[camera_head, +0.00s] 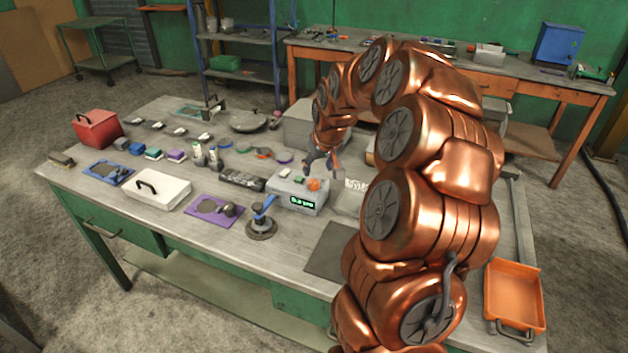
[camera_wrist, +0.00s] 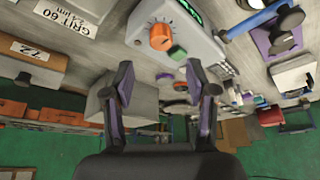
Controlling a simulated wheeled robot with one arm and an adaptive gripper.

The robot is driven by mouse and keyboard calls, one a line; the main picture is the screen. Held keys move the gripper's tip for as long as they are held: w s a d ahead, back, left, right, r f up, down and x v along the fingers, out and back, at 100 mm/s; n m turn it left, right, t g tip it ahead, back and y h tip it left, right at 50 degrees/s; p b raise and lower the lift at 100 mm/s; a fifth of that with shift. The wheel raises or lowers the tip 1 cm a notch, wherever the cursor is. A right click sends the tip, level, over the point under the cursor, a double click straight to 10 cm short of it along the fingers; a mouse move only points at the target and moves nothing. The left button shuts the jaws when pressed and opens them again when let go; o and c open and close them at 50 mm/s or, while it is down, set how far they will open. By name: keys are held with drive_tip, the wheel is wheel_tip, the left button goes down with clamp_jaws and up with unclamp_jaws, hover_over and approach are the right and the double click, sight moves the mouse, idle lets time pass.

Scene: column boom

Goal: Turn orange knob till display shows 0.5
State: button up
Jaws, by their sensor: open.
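The orange knob (camera_head: 314,184) sits on top of a grey box (camera_head: 287,191) with a small display (camera_head: 302,202) on its front. The display glows green, but its digits are too small to read. In the wrist view the orange knob (camera_wrist: 161,36) stands on the grey box (camera_wrist: 199,43) beside a green button (camera_wrist: 178,53), with part of the display (camera_wrist: 190,10) at the top edge. My gripper (camera_head: 318,160) is above and behind the box. In the wrist view my gripper (camera_wrist: 160,75) is open and empty, its two fingers apart, pointing toward the box and not touching the knob.
A blue-handled device (camera_head: 262,218) stands in front of the box to the left. A black strip-like object (camera_head: 242,180) lies left of the box. An orange tray (camera_head: 514,292) is at the right.

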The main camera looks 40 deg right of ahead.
sight(314, 182)
drive_tip(key=shift+p+x, duration=1.3)
drive_tip(key=shift+x, duration=2.4)
drive_tip(key=shift+a, duration=0.15)
drive_tip(key=shift+c, duration=0.3)
clamp_jaws()
